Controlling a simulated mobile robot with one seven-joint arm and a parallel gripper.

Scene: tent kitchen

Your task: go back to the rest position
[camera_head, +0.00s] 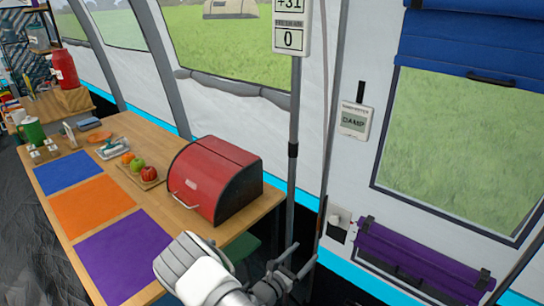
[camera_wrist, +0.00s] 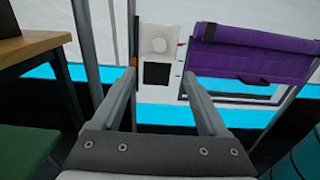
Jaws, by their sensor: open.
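My gripper (camera_head: 291,262) is in front of the tent wall, to the right of the table's near end in the head view. In the wrist view my gripper (camera_wrist: 158,80) has its two fingers spread apart with nothing between them. The box shows partly in the head view (camera_head: 338,222).
A wooden table (camera_head: 150,200) on the left bears a red bread box (camera_head: 215,180), fruit on a board (camera_head: 140,172) and blue, orange and purple mats (camera_head: 122,257). A metal pole (camera_head: 292,150) stands close by my gripper. A purple roll (camera_head: 420,255) hangs at right.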

